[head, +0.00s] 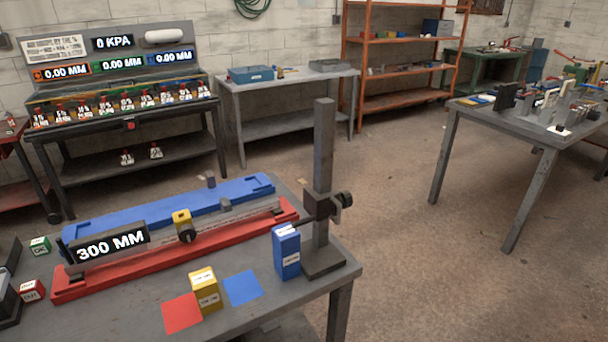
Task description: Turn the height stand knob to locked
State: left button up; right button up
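The height stand (323,185) stands upright at the right end of the near bench, a tall grey post on a flat square base. A carriage sits partway up the post, and its dark round knob (346,199) sticks out on the right side. A thin arm reaches left from the carriage over a blue block (286,251) beside the post. The knob is small here, and I cannot tell whether it is locked. Neither of my grippers shows in the head view.
The near bench (262,312) also holds a red rail (75,285), a blue rail (130,212), a 300 MM display (112,242), a yellow block (204,291), and red and blue squares. Open floor (400,270) lies right of the bench. Other tables stand behind.

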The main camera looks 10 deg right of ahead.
aim_at(347, 200)
jog(key=l+u, duration=0.4)
jog(key=i+l+u, duration=0.1)
jog(key=l+u, duration=0.15)
jog(key=u, duration=0.15)
jog(key=l+u, duration=0.1)
jog(key=l, duration=0.5)
jog(key=l+u, duration=0.1)
jog(key=l, duration=0.5)
jog(key=k+l, duration=0.15)
jog(key=l, duration=0.45)
jog(key=l+u, duration=0.15)
jog(key=l, duration=0.45)
jog(key=k+l+u, duration=0.1)
jog(key=u, duration=0.3)
jog(key=i+l+u, duration=0.15)
jog(key=l+u, duration=0.3)
jog(key=i+l+u, duration=0.1)
jog(key=l+u, duration=0.15)
jog(key=u, duration=0.25)
jog(key=l+u, duration=0.95)
jog(key=j, duration=0.1)
